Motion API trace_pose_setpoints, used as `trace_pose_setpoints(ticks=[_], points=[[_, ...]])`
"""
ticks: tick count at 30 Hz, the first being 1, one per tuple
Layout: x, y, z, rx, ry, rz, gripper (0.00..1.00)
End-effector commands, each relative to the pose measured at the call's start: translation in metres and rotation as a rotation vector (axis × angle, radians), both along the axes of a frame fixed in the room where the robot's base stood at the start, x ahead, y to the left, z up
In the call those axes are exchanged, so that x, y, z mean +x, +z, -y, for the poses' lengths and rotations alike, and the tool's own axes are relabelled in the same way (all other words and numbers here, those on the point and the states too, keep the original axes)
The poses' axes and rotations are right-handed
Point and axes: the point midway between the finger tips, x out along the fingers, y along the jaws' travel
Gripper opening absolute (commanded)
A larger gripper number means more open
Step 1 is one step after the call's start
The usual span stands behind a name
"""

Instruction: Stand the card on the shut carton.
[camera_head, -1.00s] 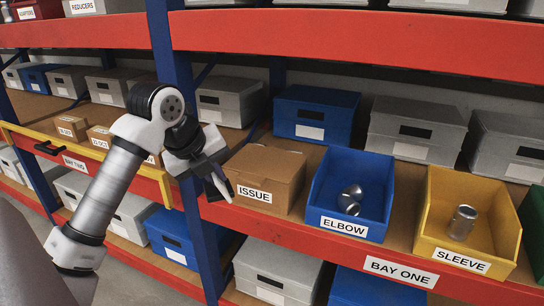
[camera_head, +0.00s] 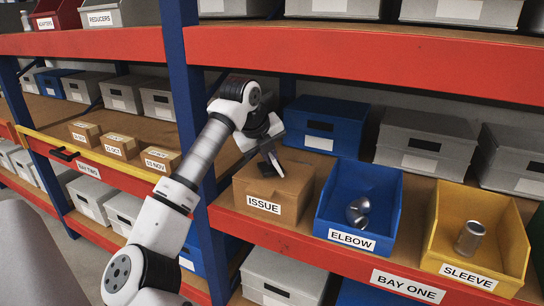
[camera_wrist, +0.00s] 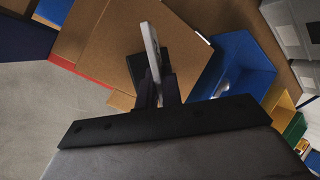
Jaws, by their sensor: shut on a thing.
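The shut carton (camera_head: 293,187) is a brown box labelled ISSUE on the shelf, left of the blue ELBOW bin. Its closed top (camera_wrist: 97,45) fills much of the wrist view. My gripper (camera_head: 271,160) is over the carton's top and shut on the card. The card (camera_wrist: 150,44) shows in the wrist view as a thin pale upright piece between the fingertips (camera_wrist: 158,88). A dark patch lies beside its foot; I cannot tell whether it is part of the card or shadow. Whether the card touches the carton is unclear.
The blue ELBOW bin (camera_head: 333,222) with metal fittings stands close to the carton's right. The yellow SLEEVE bin (camera_head: 441,235) holds a metal cylinder. A blue rack upright (camera_head: 188,100) is left of the carton. Lidded boxes stand behind, and a red beam runs above.

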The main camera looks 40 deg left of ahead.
Motion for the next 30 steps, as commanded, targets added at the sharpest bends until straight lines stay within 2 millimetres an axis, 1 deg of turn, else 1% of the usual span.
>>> trace_pose_setpoints(ticks=[1,2,3,5,12,16,17,21,27,30], points=[[0.011,0.002,0.000,0.000,-0.001,-0.001,0.00],[0.016,0.002,0.000,-0.001,-0.003,-0.001,0.00],[0.012,-0.010,-0.001,-0.003,-0.001,-0.001,0.00],[0.012,-0.015,-0.001,-0.002,-0.001,0.000,0.00],[0.012,-0.015,-0.001,0.001,-0.001,0.001,0.00],[0.011,-0.019,-0.001,0.000,-0.001,0.001,0.00],[0.011,-0.019,-0.001,0.000,-0.001,0.001,0.10],[0.011,-0.018,-0.001,0.000,-0.001,0.001,0.28],[0.011,-0.018,-0.001,0.000,-0.001,-0.001,0.29],[0.011,-0.013,-0.001,0.000,-0.001,0.000,0.29]])
